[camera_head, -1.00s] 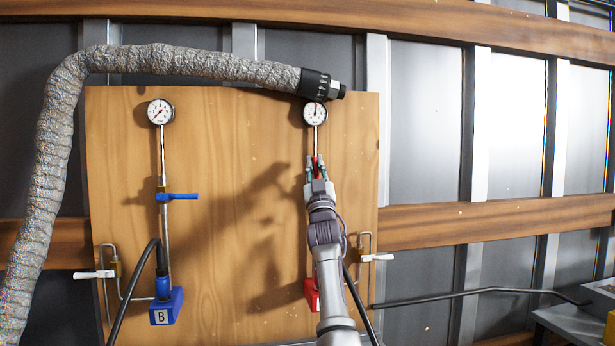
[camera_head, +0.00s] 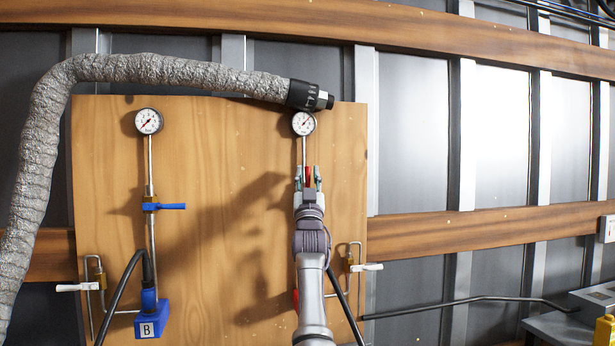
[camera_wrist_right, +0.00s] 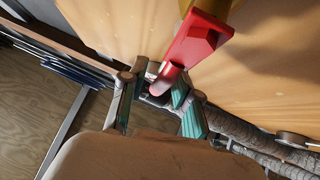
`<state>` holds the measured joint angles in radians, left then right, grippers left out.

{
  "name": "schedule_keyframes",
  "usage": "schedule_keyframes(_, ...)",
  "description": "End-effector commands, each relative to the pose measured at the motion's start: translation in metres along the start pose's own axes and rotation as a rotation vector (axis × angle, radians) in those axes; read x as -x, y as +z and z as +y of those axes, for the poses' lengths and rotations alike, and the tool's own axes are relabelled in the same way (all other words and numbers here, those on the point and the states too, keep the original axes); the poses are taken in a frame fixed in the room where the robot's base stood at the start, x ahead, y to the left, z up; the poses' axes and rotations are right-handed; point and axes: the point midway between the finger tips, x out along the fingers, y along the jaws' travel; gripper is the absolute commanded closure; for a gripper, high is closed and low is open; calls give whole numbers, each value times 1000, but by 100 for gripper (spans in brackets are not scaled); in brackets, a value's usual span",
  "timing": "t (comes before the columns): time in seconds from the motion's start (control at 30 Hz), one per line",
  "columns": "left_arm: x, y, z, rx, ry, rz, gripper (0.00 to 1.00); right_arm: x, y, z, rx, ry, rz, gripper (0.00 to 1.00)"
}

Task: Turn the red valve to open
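The red valve handle (camera_head: 309,174) is on the right-hand pipe of the wooden board, below the right gauge (camera_head: 303,123). In the right wrist view the handle (camera_wrist_right: 196,42) is a red bar with a hex nut and a rounded end. My right gripper (camera_head: 308,178) is at the handle, one finger on each side. In the right wrist view its fingers (camera_wrist_right: 158,103) stand apart around the handle's end, with gaps visible. Whether a finger touches it is unclear. My right arm hides the pipe below and most of the red block (camera_head: 296,299). My left gripper is out of view.
The wooden board (camera_head: 220,220) also carries a left gauge (camera_head: 149,121), a blue valve handle (camera_head: 166,206) and a blue block marked B (camera_head: 151,320). A thick grey hose (camera_head: 180,70) arches over the board's top. A white-handled small valve (camera_head: 366,267) sits right of my arm.

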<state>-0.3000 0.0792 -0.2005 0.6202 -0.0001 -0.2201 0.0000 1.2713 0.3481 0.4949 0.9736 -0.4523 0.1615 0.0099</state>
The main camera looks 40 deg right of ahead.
Motion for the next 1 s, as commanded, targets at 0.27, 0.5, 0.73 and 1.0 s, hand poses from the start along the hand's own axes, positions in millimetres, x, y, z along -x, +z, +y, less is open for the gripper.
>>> schedule_keyframes(0.27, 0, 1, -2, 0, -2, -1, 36, 0, -1, 0, 2, 0, 3, 60)
schedule_keyframes(0.5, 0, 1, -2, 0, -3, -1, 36, 16, 0, -1, 5, -2, 3, 60)
schedule_keyframes(0.73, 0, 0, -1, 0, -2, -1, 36, 62, 0, -1, 4, -2, 2, 60)
schedule_keyframes(1.0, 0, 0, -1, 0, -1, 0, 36, 109, 0, 0, 2, -1, 1, 60)
